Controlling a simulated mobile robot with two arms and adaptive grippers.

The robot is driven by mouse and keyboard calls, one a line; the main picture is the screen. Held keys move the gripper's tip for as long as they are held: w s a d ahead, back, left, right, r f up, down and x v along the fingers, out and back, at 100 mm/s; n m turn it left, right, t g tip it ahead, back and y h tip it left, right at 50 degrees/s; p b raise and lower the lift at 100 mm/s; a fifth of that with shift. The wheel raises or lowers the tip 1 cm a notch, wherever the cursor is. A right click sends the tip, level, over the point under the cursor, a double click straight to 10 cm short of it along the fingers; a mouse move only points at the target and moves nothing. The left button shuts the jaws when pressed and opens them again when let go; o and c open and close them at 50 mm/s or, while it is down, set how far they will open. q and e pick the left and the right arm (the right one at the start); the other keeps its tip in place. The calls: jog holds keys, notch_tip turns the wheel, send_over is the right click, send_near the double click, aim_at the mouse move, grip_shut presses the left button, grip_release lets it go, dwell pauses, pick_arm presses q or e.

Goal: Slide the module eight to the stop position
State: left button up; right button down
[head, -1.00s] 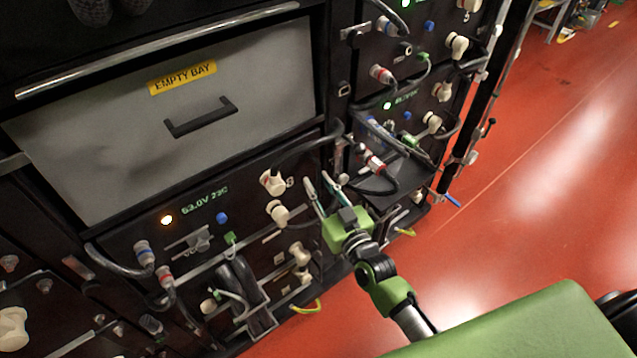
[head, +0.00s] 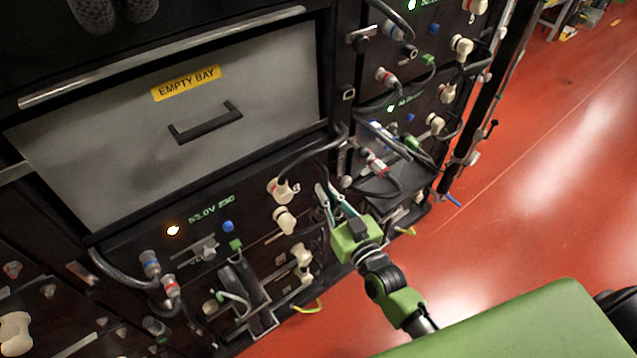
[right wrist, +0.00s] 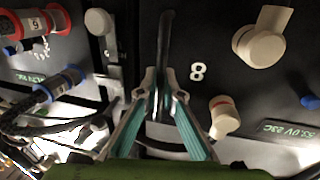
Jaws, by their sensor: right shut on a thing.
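Module eight (head: 212,262) sits low in the rack under the empty bay, with a lit orange lamp and a green readout. Its white number 8 shows in the right wrist view (right wrist: 197,71), beside white connectors. My right gripper (head: 326,189) is at the right end of the module front. In the right wrist view its two fingertips (right wrist: 161,76) are shut on a dark upright bar (right wrist: 165,45), which looks like the module's right handle. The module's stop position cannot be made out. My left gripper is not in view.
The grey empty bay panel (head: 90,140) is above module eight. A neighbouring module (head: 405,135) with cables and connectors stands close on the right. A grey cable (head: 310,148) arches above my right gripper. Red floor (head: 530,200) is open on the right.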

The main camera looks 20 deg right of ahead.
jog(key=s+d+p, duration=0.3)
jog(key=s+d, duration=0.2)
jog(key=s, duration=0.8)
jog(key=shift+s+r, duration=0.15)
jog(key=shift+s, duration=0.05)
jog(key=c, duration=2.4)
grip_release()
jog(key=shift+o, duration=1.1)
jog(key=shift+d, duration=0.1)
jog(key=s+d, duration=0.1)
jog(key=s, duration=1.1)
jog(key=shift+d, duration=0.4)
